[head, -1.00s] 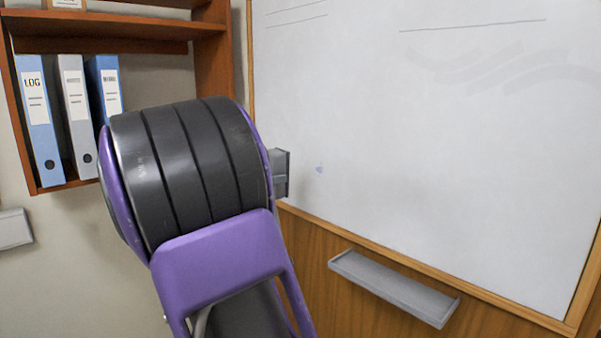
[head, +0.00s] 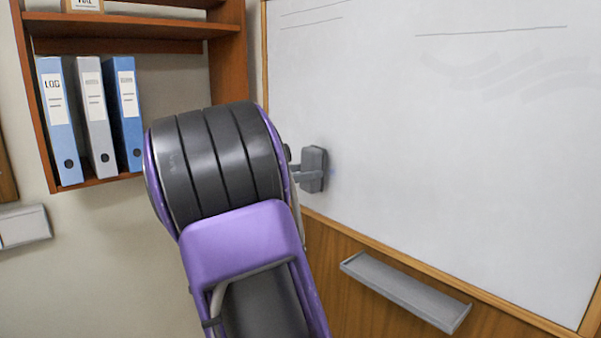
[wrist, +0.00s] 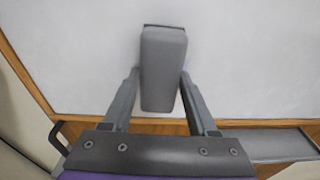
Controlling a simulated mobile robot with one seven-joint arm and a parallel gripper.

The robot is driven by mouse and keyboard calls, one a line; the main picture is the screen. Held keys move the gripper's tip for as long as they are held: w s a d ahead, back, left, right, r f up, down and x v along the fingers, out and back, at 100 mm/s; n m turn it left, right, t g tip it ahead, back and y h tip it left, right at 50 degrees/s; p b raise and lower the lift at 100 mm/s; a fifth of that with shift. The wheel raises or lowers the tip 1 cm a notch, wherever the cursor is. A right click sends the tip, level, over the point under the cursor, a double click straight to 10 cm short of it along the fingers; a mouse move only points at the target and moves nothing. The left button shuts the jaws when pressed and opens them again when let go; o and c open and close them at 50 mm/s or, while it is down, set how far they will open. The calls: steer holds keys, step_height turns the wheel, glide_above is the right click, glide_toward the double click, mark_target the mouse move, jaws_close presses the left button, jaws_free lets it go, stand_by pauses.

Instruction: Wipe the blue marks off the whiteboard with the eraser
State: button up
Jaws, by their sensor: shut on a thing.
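The whiteboard (head: 420,140) fills the right of the head view; it also shows in the wrist view (wrist: 250,60). The grey eraser (head: 314,169) is at the board's lower left part. In the wrist view, the eraser (wrist: 163,70) stands lengthwise between the two fingers of my gripper (wrist: 160,85), which is shut on it. I cannot tell whether the eraser touches the board. Faint grey smears (head: 510,75) cross the upper right of the board.
A grey tray (head: 405,290) juts out below the board's wooden frame. A wooden shelf (head: 130,25) with several binders (head: 95,105) hangs on the left wall. A pale box (head: 22,226) is on the wall at the far left.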

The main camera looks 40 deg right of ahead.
steer(key=shift+w+d, duration=0.1)
steer(key=shift+d, duration=0.9)
stand_by(0.6)
steer(key=shift+s+b, duration=0.6)
steer(key=shift+s, duration=1.35)
steer(key=shift+d+r, duration=0.1)
steer(key=shift+d, duration=0.05)
steer(key=shift+w+p, duration=0.6)
steer(key=shift+w, duration=1.3)
steer(key=shift+s+a, duration=0.2)
steer(key=shift+a, duration=2.75)
